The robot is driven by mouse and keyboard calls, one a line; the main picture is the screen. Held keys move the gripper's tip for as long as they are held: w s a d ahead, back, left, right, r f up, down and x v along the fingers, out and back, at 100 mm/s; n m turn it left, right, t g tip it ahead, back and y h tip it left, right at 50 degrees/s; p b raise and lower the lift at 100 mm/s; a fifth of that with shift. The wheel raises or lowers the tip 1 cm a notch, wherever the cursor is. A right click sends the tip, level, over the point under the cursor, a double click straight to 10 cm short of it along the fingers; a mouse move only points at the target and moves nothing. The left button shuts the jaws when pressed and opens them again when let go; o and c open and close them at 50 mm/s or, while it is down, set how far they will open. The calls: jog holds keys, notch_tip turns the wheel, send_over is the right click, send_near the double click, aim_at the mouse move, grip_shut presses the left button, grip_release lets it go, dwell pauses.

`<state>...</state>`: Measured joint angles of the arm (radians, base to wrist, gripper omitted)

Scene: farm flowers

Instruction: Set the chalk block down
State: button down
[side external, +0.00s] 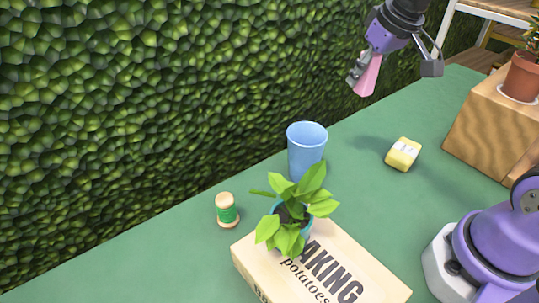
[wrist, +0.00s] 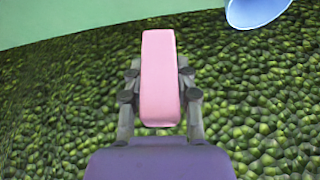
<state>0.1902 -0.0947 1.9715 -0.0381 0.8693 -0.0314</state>
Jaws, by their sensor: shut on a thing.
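The chalk block (side external: 369,77) is a pink, long block held in my gripper (side external: 388,74). It hangs tilted in the air above the far part of the green table (side external: 365,207), close to the hedge wall. In the wrist view the pink chalk block (wrist: 160,80) stands lengthwise between the two grey fingers of my gripper (wrist: 160,92). The fingers are shut on its sides. The block is clear of the table in the side external view.
A blue cup (side external: 305,155), a yellow block (side external: 403,154), a green thread spool (side external: 227,211) and a potted plant (side external: 292,212) on a potato box (side external: 330,270) stand on the table. A wooden block (side external: 490,128) with a terracotta pot (side external: 522,77) is at right. Table below my gripper is clear.

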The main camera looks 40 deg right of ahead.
jog(key=w+a+n+y, duration=0.1)
jog(key=a+n+y, duration=0.45)
jog(key=a, duration=2.05)
jog(key=s+a+n+g, duration=0.3)
jog(key=s+a+n, duration=0.85)
jog(key=a, duration=0.65)
jog(key=w+f, duration=0.3)
jog(key=f, duration=0.1)
jog(key=w+d+f+m, duration=0.1)
jog(key=w+f, duration=0.2)
jog(key=f, duration=0.1)
jog(key=w+f+m, duration=0.1)
jog(key=w+f, duration=0.2)
jog(key=f, duration=0.1)
jog(key=shift+d+h, duration=0.15)
jog(key=shift+h, duration=0.2)
jog(key=shift+w+f, duration=0.2)
jog(key=shift+w, duration=0.2)
jog(key=shift+d+f, duration=0.1)
jog(key=shift+f, duration=1.9)
